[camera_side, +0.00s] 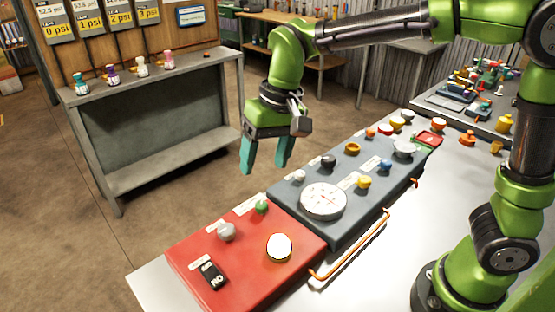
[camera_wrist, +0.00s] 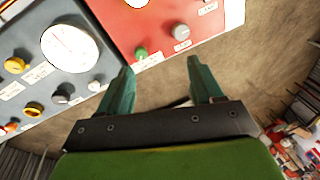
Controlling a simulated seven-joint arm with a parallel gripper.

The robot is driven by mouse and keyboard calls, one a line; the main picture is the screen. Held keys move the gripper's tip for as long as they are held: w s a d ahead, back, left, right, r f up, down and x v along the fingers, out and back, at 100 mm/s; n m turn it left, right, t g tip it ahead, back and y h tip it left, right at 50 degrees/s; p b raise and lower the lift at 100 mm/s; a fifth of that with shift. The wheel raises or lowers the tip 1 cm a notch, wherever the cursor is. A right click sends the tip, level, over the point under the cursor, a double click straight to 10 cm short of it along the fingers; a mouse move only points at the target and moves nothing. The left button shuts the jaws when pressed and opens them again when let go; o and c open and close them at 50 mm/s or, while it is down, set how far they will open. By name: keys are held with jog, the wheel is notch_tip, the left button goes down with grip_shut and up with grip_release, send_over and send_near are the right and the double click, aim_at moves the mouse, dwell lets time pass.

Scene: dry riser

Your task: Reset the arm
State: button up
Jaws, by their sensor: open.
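My gripper (camera_side: 265,155) is open and empty. Its two teal fingers hang down in the air beyond the far edge of the panel boxes, with the arm bent above. In the wrist view my gripper (camera_wrist: 158,75) shows its fingers apart with nothing between them. The red box (camera_side: 240,275) carries a lit white button, a grey knob, a small green knob and a black rocker switch. In the wrist view, the green knob (camera_wrist: 141,53) and grey knob (camera_wrist: 181,32) lie beyond the fingertips. No contact with them shows.
The dark grey panel box (camera_side: 345,225) with a round gauge (camera_side: 323,201) and several knobs adjoins the red box. An orange handle (camera_side: 350,250) runs along the near side. A grey shelf (camera_side: 155,120) with small coloured valves stands behind. Floor between shelf and bench is clear.

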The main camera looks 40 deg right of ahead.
jog(key=s+d+r+m+t, duration=0.1)
jog(key=s+d+t, duration=0.4)
jog(key=s+d, duration=0.8)
jog(key=shift+s+r+m+t, duration=0.25)
jog(key=shift+r+m+t, duration=0.05)
jog(key=shift+r+t, duration=0.1)
jog(key=shift+a, duration=0.15)
